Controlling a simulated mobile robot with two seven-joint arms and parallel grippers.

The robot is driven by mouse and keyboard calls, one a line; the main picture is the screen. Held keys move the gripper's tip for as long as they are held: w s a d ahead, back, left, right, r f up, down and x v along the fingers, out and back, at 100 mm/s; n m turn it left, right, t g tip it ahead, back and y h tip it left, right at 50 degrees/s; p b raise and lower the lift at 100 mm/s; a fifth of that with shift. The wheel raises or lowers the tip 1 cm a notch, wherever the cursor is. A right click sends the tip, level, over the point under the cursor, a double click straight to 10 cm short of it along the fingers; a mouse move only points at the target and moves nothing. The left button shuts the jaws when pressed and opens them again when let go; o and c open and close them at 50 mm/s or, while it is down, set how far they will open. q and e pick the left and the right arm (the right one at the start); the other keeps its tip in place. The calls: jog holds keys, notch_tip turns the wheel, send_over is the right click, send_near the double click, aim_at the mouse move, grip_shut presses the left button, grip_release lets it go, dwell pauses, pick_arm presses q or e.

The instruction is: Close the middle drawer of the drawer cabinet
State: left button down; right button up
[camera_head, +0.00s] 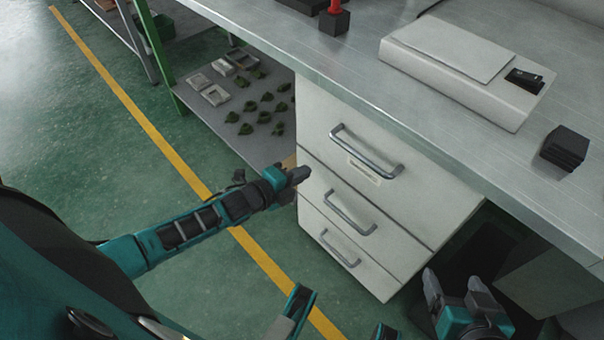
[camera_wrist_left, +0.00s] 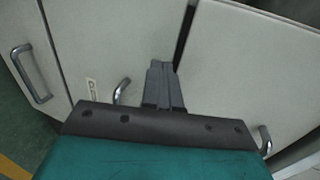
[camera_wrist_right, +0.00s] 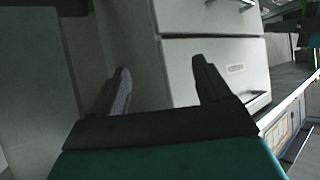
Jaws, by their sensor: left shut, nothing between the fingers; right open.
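The light drawer cabinet (camera_head: 385,190) stands under the workbench, with three drawer fronts, each with a metal bar handle. The middle drawer (camera_head: 320,186) has its handle in the centre; its front looks nearly flush with the others, and any small opening cannot be judged. My left gripper (camera_head: 305,173) is shut and empty, at the cabinet's left edge beside the middle drawer; contact is unclear. In the left wrist view its fingers (camera_wrist_left: 163,70) overlap pale panels near a dark gap. My right gripper (camera_head: 455,283) is open and empty, right of the cabinet; its fingers also show in the right wrist view (camera_wrist_right: 160,70).
The workbench top (camera_head: 330,75) overhangs the cabinet. A white flat box (camera_head: 450,80) and small black blocks (camera_head: 565,147) lie on it. A low shelf (camera_head: 205,120) with small green pieces is left of the cabinet. The green floor with a yellow line (camera_head: 150,130) is clear at left.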

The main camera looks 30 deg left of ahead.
pick_arm(q)
jog(key=p+v, duration=0.3)
jog(key=v, duration=0.8)
pick_arm(e)
jog(key=shift+s+d+r, duration=0.45)
jog(key=shift+s+r, duration=0.15)
jog(key=shift+r, duration=0.25)
pick_arm(q)
jog(key=shift+s+a, duration=0.1)
jog(key=s+d+r+n+g+y, duration=0.1)
jog(key=s+d+r+n, duration=0.2)
jog(key=d+n, duration=0.45)
jog(key=s+d+r+n+g+y, duration=0.1)
jog(key=s+d+r+n+g, duration=0.2)
jog(key=n, duration=0.8)
notch_tip(320, 180, up, 11)
jog(key=s+a+t+y+p, duration=0.1)
jog(key=a+p, duration=0.1)
jog(key=p, duration=1.3)
jog(key=shift+n, duration=0.45)
pick_arm(e)
jog(key=s+d+r+h, duration=0.1)
jog(key=d+r, duration=0.2)
jog(key=r, duration=0.8)
jog(key=shift+s, duration=0.25)
pick_arm(q)
jog(key=shift+s+a+r, duration=0.1)
